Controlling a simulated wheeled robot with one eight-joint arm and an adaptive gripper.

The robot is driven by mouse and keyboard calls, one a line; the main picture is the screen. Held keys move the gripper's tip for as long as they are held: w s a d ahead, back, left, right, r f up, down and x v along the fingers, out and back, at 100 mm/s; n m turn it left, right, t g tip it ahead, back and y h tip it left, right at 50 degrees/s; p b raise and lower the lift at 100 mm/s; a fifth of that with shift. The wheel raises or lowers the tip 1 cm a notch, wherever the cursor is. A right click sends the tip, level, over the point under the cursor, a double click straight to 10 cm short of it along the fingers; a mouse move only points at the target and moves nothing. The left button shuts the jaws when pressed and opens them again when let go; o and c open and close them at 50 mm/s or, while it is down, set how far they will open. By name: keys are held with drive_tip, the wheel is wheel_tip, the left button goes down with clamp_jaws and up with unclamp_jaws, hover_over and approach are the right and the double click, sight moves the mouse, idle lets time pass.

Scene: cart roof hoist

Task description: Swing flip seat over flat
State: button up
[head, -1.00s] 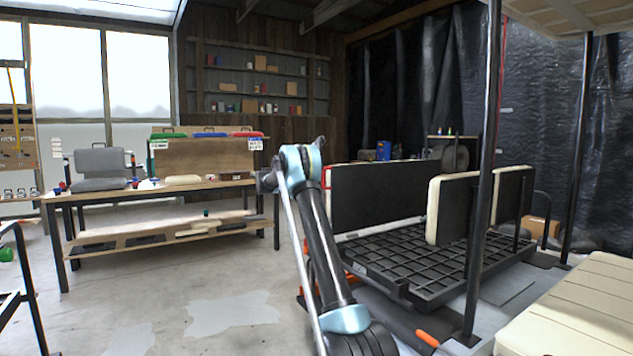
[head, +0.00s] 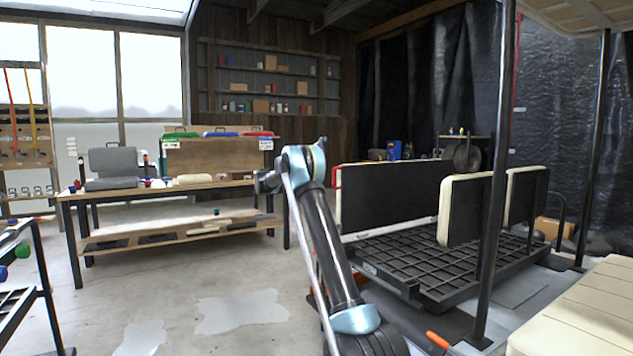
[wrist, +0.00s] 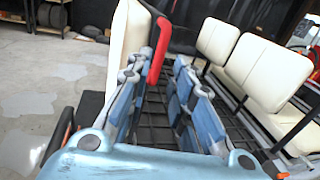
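The flip seat is likely the upright dark panel (head: 390,197) standing on edge behind the black grid deck (head: 405,258) in the head view. In the wrist view a cream upright cushion (wrist: 126,45) stands upper left, with a red handle (wrist: 160,48) along its right edge. My gripper (wrist: 158,92) looks open in the wrist view, its two blue-grey fingers apart with the grid deck showing between them. The red handle is just beyond the left fingertip; I cannot tell if they touch. In the head view my gripper is hidden behind my arm.
Two cream seat backs (wrist: 270,72) stand on the right in the wrist view. A black roof post (head: 493,190) rises near the deck, with an orange-gripped lever (head: 437,340) low down. A cream bench (head: 585,310) is at lower right. Open floor lies left, before the workbench (head: 150,190).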

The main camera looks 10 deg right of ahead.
drive_tip(key=s+a, duration=0.1)
drive_tip(key=a, duration=1.1)
drive_tip(key=shift+s, duration=0.4)
idle(0.7)
idle(0.4)
drive_tip(key=s+a, duration=0.1)
drive_tip(key=a, duration=1.1)
drive_tip(key=shift+s+f, duration=0.25)
drive_tip(key=shift+s, duration=0.1)
drive_tip(key=shift+c, duration=0.5)
